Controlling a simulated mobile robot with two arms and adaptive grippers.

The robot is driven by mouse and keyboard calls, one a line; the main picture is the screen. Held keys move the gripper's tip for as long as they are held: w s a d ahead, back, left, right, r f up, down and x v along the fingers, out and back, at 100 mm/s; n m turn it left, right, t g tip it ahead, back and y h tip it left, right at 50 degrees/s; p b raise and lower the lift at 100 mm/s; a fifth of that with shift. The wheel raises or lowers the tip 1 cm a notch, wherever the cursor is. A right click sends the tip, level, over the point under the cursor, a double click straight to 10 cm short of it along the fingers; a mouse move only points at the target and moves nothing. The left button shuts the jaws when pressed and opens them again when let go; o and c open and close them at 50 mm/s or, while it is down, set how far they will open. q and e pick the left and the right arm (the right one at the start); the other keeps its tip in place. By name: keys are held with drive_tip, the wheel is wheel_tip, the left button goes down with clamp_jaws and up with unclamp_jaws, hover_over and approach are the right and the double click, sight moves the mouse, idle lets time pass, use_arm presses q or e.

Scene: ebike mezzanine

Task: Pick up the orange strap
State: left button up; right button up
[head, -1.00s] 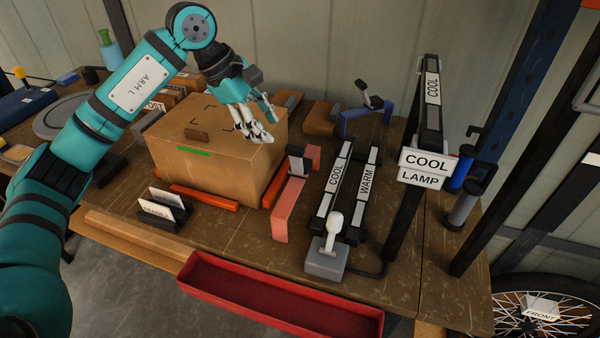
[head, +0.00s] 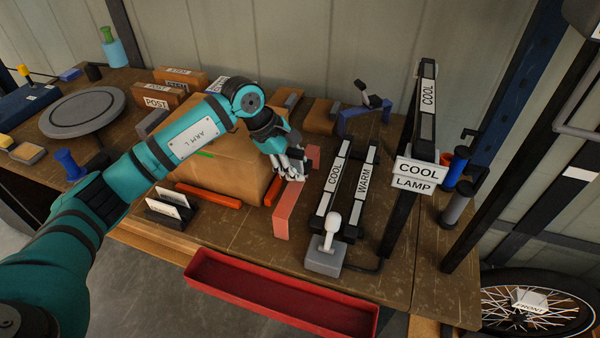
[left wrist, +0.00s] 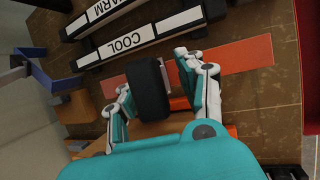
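The orange strap (head: 285,214) lies flat on the bench between the cardboard box and the lamp bars. In the left wrist view the strap (left wrist: 238,58) runs to the right, and a dark buckle block (left wrist: 149,90) with a pale side stands over it. My left gripper (head: 288,170) is down at the block in the head view, hiding most of it there. In the left wrist view its fingers are spread apart on both sides of the block. I cannot tell whether they touch it. My right gripper is not in view.
The cardboard box (head: 225,163) stands left of the strap, with red-orange bars (head: 208,194) along its base. The COOL and WARM lamp bars (head: 333,182) and a grey switch base (head: 325,257) are close on the right. A red tray (head: 280,300) is at the bench's front edge.

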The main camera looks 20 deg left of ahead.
use_arm(q)
clamp_jaws()
idle(0.6)
